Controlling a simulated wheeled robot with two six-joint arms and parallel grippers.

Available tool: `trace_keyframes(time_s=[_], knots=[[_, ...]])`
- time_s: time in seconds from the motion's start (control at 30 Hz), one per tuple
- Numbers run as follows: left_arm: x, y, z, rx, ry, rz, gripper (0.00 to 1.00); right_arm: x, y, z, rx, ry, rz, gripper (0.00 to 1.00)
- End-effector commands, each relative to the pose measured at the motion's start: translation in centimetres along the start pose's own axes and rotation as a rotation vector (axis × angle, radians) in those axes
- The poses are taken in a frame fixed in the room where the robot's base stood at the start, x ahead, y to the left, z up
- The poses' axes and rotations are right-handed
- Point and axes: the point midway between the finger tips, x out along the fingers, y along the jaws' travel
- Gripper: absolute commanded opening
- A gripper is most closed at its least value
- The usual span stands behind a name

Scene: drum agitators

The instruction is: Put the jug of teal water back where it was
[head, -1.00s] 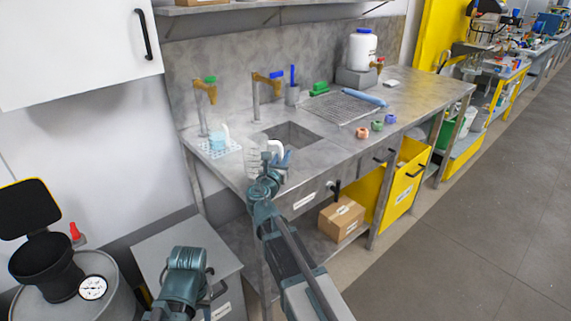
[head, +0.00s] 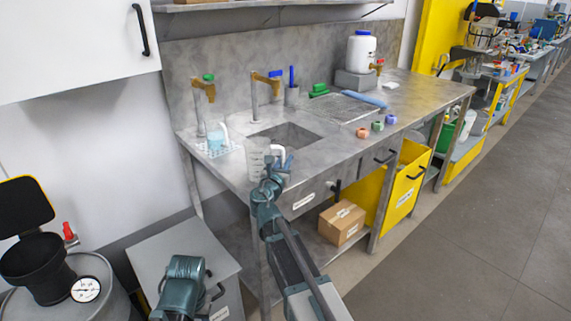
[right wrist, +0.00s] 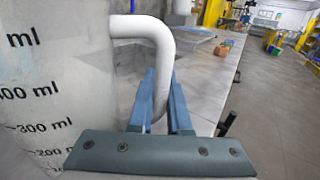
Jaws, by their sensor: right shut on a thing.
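A translucent measuring jug (head: 256,161) with a white handle is at the front of the steel counter, left of my right gripper. It shows large in the right wrist view (right wrist: 52,85), with black ml marks; I see no teal colour in it. My right gripper (head: 279,163) is shut on its handle (right wrist: 158,42). The jug is upright or nearly so; I cannot tell whether its base touches the counter. A smaller jug (head: 216,138) with light teal contents stands on a blue-and-white mat (head: 207,153) at the counter's left end. My left gripper's fingers do not show.
A sink (head: 284,137) is set in the steel counter, with a green-topped tap (head: 204,88) and a blue-topped tap (head: 268,80) behind. Small coloured blocks (head: 377,126) lie towards the right. The counter's front edge runs beside my right arm.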

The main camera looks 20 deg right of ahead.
Motion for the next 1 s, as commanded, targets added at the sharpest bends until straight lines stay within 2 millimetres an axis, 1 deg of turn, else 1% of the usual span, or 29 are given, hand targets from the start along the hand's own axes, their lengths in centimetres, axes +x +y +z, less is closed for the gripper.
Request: trace_keyframes(time_s=[0.2,0.23,0.37,0.4,0.63,0.77,0.87,1.0], knots=[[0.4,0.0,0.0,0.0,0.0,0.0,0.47,0.0,0.0,-0.4,0.0,0.0,0.0,0.0],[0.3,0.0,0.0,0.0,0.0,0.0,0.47,0.0,0.0,-0.3,0.0,0.0,0.0,0.2],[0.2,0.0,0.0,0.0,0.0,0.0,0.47,0.0,0.0,-0.2,0.0,0.0,0.0,0.43],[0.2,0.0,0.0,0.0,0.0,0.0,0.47,0.0,0.0,-0.2,0.0,0.0,0.0,0.46],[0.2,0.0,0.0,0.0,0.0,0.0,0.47,0.0,0.0,-0.2,0.0,0.0,0.0,0.46],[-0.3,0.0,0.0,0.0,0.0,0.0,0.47,-0.1,0.0,0.3,0.0,0.0,0.0,0.46],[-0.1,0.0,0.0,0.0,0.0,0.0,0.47,-1.9,-0.1,0.1,0.0,0.0,0.002,0.46],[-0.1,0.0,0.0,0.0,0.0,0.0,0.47,-4.9,-0.2,0.1,0.0,0.0,0.003,0.46]])
